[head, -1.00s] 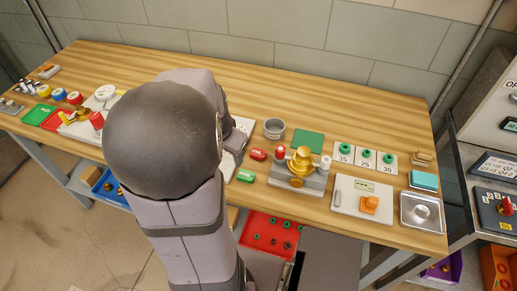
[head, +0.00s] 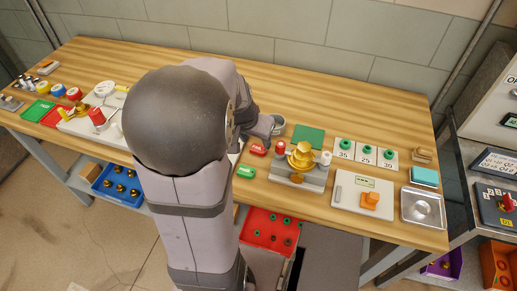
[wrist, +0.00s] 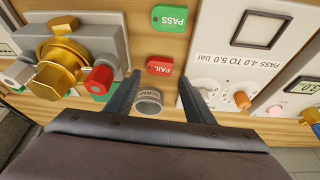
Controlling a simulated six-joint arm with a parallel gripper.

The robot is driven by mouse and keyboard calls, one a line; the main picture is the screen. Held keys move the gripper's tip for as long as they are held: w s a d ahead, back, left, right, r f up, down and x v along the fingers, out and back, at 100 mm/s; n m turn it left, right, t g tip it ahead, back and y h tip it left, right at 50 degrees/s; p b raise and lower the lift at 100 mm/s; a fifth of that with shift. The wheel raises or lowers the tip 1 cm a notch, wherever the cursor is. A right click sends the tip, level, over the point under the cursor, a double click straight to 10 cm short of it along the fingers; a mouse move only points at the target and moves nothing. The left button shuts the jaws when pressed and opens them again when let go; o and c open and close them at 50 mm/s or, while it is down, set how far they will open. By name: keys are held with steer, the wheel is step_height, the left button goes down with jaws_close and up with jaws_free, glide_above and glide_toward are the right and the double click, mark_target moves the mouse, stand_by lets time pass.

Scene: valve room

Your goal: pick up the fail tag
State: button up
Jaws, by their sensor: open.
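The red fail tag (head: 258,150) lies flat on the wooden bench, just above the green pass tag (head: 246,171). In the wrist view the fail tag (wrist: 160,66) lies just beyond the fingertips, roughly centred between them, and the pass tag (wrist: 170,18) is farther off. My gripper (wrist: 163,82) is open and empty, its two dark fingers apart. The fingers do not appear to touch the fail tag. In the head view my arm hides most of the gripper.
A grey scrap cup (wrist: 149,101) shows between my fingers, near the tag. A brass valve on a grey block (head: 297,172) stands right of the tags. A panel with a knob (wrist: 240,99) is on the other side in the wrist view. A green pad (head: 308,140) lies behind the valve.

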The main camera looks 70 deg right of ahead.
mark_target(259, 148)
steer(key=x, duration=0.3)
steer(key=shift+s+a+f, duration=0.1)
steer(key=shift+a+f, duration=0.05)
steer(key=shift+a, duration=0.1)
steer(key=shift+x, duration=0.85)
steer(key=shift+c, duration=0.2)
steer(key=c, duration=0.7)
